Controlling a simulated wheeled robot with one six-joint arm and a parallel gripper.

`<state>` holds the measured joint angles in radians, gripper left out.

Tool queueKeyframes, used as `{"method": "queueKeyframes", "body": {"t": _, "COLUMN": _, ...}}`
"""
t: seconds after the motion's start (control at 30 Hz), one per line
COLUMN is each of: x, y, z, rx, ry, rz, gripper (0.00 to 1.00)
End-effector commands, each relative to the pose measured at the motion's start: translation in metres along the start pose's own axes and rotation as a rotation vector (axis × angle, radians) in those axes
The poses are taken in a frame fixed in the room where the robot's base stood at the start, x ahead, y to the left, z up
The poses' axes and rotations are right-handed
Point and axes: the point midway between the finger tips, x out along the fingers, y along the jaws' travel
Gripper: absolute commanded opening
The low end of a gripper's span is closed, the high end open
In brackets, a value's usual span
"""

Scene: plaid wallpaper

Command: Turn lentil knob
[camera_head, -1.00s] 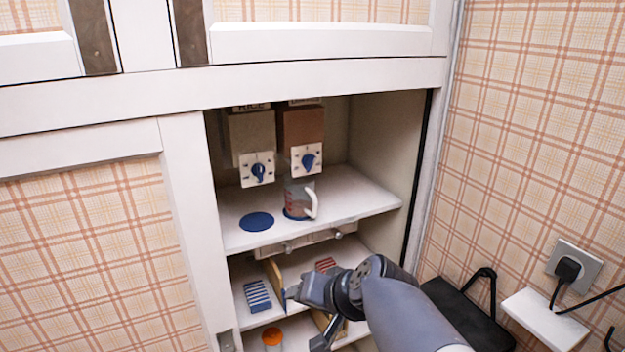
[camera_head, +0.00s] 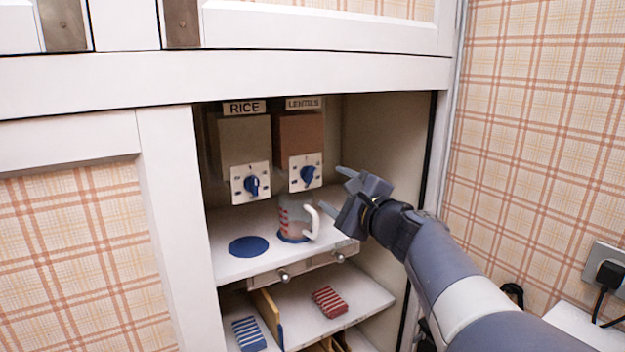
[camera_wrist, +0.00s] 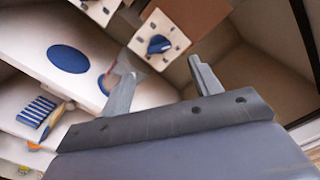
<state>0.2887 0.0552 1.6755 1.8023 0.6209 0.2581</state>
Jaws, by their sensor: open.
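The blue lentil knob (camera_head: 307,175) sits on a white plate under the brown dispenser box labelled LENTILS (camera_head: 303,137), on the right in the cabinet. In the wrist view the knob (camera_wrist: 158,44) shows beyond the fingers, above the gap between them. My gripper (camera_head: 332,189) is open and empty, to the right of the knob and apart from it. In the wrist view its two fingers (camera_wrist: 160,80) stand apart. A clear measuring cup (camera_head: 292,220) with red marks and a white handle stands below the lentil knob on a blue disc.
The RICE dispenser (camera_head: 244,145) with its own blue knob (camera_head: 251,186) stands at the left. A bare blue disc (camera_head: 248,246) lies on the shelf. Striped packets (camera_head: 330,302) lie below. The cabinet's right wall (camera_head: 388,140) is close to my gripper.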

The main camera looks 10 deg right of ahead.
Motion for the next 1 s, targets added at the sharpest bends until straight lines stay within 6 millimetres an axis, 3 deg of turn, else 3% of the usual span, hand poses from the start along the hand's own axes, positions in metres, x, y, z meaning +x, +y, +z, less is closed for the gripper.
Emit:
{"method": "queueKeyframes", "body": {"t": 0.3, "x": 0.058, "y": 0.001, "z": 0.001, "rx": -0.001, "ry": -0.002, "rz": 0.005, "gripper": 0.60}}
{"method": "queueKeyframes", "body": {"t": 0.5, "x": 0.082, "y": 0.001, "z": 0.001, "rx": -0.002, "ry": -0.001, "rz": 0.003, "gripper": 0.60}}
{"method": "queueKeyframes", "body": {"t": 0.93, "x": 0.090, "y": 0.001, "z": 0.000, "rx": -0.004, "ry": 0.001, "rz": 0.002, "gripper": 0.60}}
{"method": "queueKeyframes", "body": {"t": 1.0, "x": 0.090, "y": 0.001, "z": 0.000, "rx": -0.004, "ry": 0.001, "rz": 0.002, "gripper": 0.56}}
